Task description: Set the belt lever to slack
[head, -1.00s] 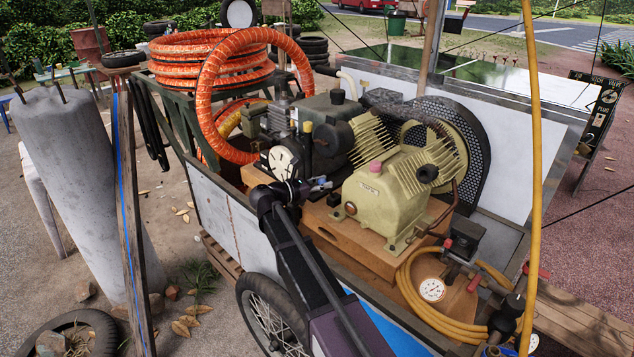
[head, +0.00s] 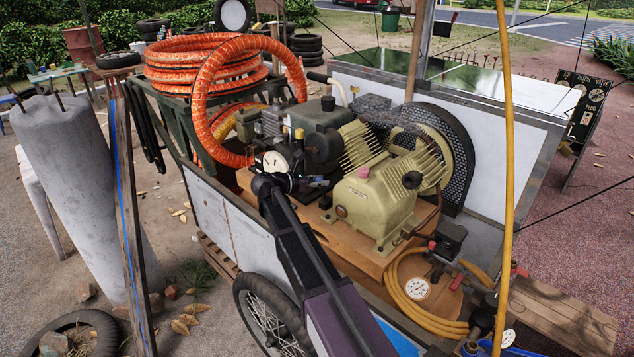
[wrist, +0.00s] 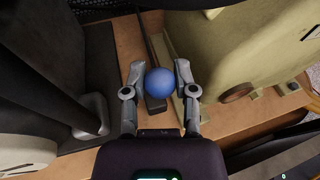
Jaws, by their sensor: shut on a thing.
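A blue ball knob (wrist: 160,82) sits between the two grey fingers of my gripper (wrist: 160,72) in the wrist view. The fingers are shut on the knob from left and right. A dark bar and dark block (wrist: 156,103) show behind the knob; I cannot tell exactly how they join it. In the head view my gripper (head: 315,183) is low at the left side of the cream compressor (head: 375,200). The knob is too small and covered to make out there. The lever's marked positions are not visible.
The compressor stands on a wooden deck (head: 335,235) in the cart, with a mesh-guarded wheel (head: 455,150) behind. A dial gauge (head: 275,163) is close to my wrist. Orange hose (head: 205,65) is coiled at the back left. A yellow hose (head: 400,290) lies at the front right.

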